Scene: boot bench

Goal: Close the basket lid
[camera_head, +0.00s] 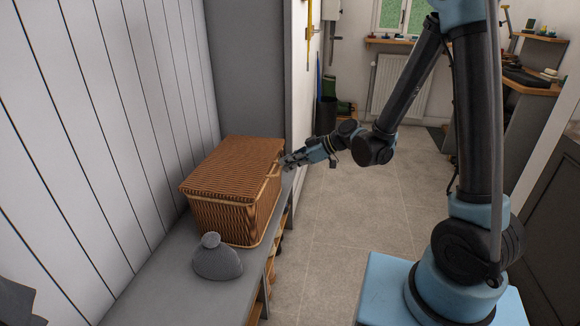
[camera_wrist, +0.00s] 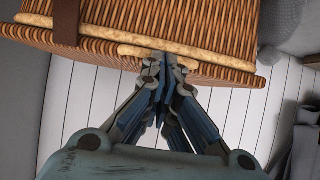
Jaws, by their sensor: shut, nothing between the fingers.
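The brown wicker basket (camera_head: 222,218) stands on the grey bench, and its body fills the top of the wrist view (camera_wrist: 200,25). Its wicker lid (camera_head: 235,165) lies over the top and looks nearly level. In the wrist view the lid's edge (camera_wrist: 225,76) runs along the basket's pale braided rim. I cannot tell whether a small gap is left between them. My gripper (camera_head: 286,161) is at the basket's right side, by the lid's edge. In the wrist view the fingertips (camera_wrist: 163,66) are together, at or against the rim, with nothing held.
A grey knitted hat (camera_head: 217,260) sits on the bench (camera_head: 165,285) in front of the basket. A white panelled wall (camera_head: 110,120) stands behind, on the left. A grey upright panel closes the bench's far end. The tiled floor (camera_head: 330,235) right of the bench is clear.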

